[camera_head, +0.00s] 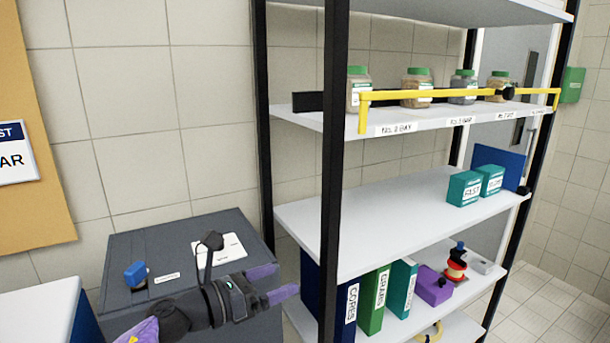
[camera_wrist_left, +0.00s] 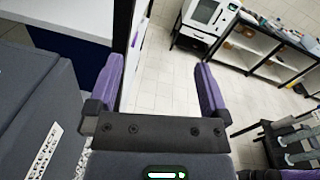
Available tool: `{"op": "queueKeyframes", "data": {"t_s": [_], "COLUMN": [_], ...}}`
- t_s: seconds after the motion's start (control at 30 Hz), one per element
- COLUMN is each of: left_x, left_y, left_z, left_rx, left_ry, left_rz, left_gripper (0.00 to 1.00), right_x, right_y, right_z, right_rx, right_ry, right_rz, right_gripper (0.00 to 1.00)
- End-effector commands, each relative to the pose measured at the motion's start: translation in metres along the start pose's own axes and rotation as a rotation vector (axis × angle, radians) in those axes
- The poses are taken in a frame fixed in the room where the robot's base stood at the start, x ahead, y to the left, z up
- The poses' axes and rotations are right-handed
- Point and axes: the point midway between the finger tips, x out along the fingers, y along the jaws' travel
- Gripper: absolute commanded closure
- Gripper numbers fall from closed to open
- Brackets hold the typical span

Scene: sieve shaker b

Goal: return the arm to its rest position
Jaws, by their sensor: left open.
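My left gripper (camera_head: 278,283) comes in from the lower left in the head view, over the dark grey box-like unit and in front of the shelf rack. Its purple fingers also show in the left wrist view (camera_wrist_left: 158,88), spread apart with nothing between them. The arm is stretched to the right, with the fingertips near the rack's front left post. My right gripper is in neither view.
The shelf rack (camera_head: 333,150) holds jars behind a yellow bar (camera_head: 420,95), teal boxes (camera_head: 465,188) and binders (camera_head: 372,300). The dark grey unit (camera_head: 150,243) with a blue knob (camera_head: 136,273) stands left of it. Open tiled floor (camera_wrist_left: 165,75) shows between the fingers.

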Motion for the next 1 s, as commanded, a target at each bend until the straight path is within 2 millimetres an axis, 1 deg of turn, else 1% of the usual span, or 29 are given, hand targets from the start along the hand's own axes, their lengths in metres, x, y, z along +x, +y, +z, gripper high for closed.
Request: {"op": "queueKeyframes", "data": {"t_s": [0.03, 0.07, 0.1, 0.13, 0.17, 0.2, 0.27, 0.3, 0.37, 0.4, 0.47, 0.5, 0.57, 0.6, 0.63, 0.77, 0.8, 0.9, 0.97, 1.0], "left_x": [0.001, -0.004, -0.018, -0.032, -0.048, -0.070, -0.101, -0.118, -0.140, -0.153, -0.171, -0.181, -0.196, -0.206, -0.212, -0.240, -0.245, -0.239, -0.237, -0.236], "left_y": [-0.012, -0.012, -0.010, -0.007, -0.005, -0.006, -0.014, -0.022, -0.038, -0.049, -0.067, -0.080, -0.099, -0.113, -0.123, -0.166, -0.174, -0.159, -0.154, -0.150], "left_z": [-0.003, -0.005, -0.013, -0.024, -0.038, -0.060, -0.094, -0.114, -0.139, -0.153, -0.170, -0.180, -0.192, -0.199, -0.203, -0.216, -0.225, -0.274, -0.300, -0.318], "left_rx": [-0.287, -0.491, -0.774, -0.983, -1.184, -1.427, -1.730, -1.886, -2.071, -2.175, -2.303, -2.374, -2.468, -2.520, 2.472, 2.198, 2.139, 2.134, 2.126, 2.120], "left_ry": [-0.172, -0.283, -0.421, -0.517, -0.603, -0.703, -0.827, -0.892, -0.969, -1.014, -1.072, -1.106, -1.155, -1.185, 1.165, 1.063, 1.042, 1.036, 1.030, 1.026], "left_rz": [0.089, 0.163, 0.267, 0.351, 0.436, 0.550, 0.715, 0.812, 0.947, 1.032, 1.153, 1.234, 1.351, 1.431, -1.441, -1.447, -1.452, -1.476, -1.489, -1.497], "left_gripper": [0.00, 0.00, 0.00, 0.00, 0.00, 0.00, 0.00, 0.00, 0.00, 0.00, 0.00, 0.00, 0.00, 0.00, 0.00, 0.00, 0.00, 0.00, 0.00, 0.00], "right_x": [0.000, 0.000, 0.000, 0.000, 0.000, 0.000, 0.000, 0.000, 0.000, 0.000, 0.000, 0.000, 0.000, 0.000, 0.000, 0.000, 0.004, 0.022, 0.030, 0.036], "right_y": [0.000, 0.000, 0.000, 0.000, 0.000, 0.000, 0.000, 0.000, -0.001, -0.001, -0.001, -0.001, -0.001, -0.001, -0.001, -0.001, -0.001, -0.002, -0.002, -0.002], "right_z": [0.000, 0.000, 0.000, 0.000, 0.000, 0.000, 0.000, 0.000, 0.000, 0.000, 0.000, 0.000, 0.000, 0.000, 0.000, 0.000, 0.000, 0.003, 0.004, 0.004], "right_rx": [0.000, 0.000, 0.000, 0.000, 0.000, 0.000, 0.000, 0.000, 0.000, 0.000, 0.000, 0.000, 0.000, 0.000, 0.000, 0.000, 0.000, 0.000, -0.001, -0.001], "right_ry": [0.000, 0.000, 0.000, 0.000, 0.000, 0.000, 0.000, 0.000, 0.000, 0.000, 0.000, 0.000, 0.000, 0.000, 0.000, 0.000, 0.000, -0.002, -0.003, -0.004], "right_rz": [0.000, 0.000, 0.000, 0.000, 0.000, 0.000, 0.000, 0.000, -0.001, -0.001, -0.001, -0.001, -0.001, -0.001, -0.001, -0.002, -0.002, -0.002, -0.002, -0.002], "right_gripper": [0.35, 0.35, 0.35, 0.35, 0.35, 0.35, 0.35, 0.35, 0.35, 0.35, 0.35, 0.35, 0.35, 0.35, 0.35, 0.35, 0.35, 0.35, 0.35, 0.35]}}
